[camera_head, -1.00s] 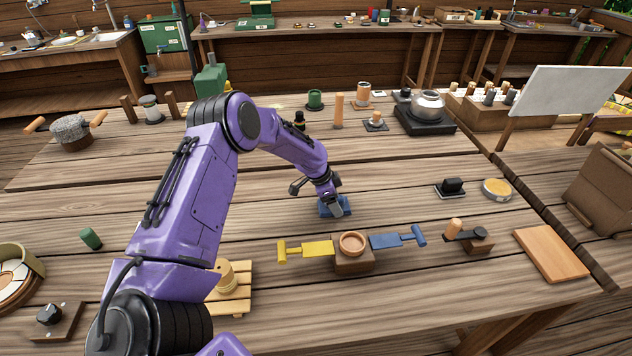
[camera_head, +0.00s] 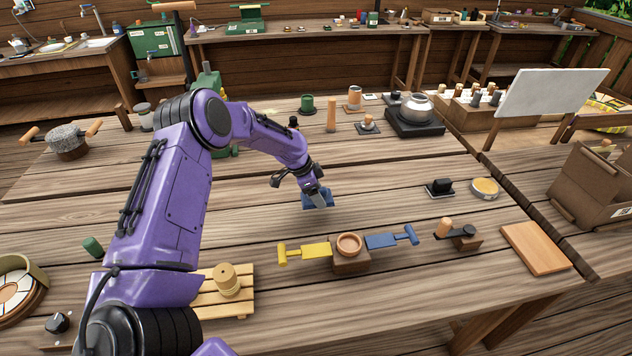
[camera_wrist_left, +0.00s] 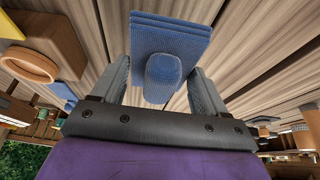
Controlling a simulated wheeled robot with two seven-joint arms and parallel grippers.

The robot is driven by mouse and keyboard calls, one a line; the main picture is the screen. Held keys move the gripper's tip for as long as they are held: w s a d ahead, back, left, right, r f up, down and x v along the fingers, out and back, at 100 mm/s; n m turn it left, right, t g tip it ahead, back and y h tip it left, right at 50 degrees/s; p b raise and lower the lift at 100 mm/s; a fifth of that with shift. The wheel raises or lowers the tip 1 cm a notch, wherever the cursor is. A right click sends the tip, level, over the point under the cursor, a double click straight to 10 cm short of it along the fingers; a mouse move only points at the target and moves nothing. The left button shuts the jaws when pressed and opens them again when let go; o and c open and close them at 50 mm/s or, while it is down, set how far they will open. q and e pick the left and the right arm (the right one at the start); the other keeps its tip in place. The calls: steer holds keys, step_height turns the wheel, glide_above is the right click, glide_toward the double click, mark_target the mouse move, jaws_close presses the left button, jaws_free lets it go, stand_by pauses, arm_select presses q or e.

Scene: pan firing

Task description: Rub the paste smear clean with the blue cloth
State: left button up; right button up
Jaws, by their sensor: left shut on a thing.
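My left gripper (camera_head: 318,194) is shut on the blue cloth (camera_head: 308,203), past the middle of the large wooden table. In the left wrist view, the gripper (camera_wrist_left: 164,82) grips the cloth's rounded blue knob between its two fingers, and the flat layered cloth (camera_wrist_left: 172,32) spreads beyond them. The cloth is at or just above the planks; I cannot tell whether it presses on them. My right gripper is not in view.
A wooden block with a small bowl (camera_head: 349,243) stands in front of the cloth, between a yellow paddle (camera_head: 304,252) and a blue paddle (camera_head: 392,239). A slatted stand (camera_head: 236,302) is nearer. A metal pot (camera_head: 417,107) stands behind right.

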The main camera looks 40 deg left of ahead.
arm_select(q)
step_height(320, 180, up, 2)
steer(key=shift+r+p, duration=0.25)
steer(key=shift+p, duration=0.45)
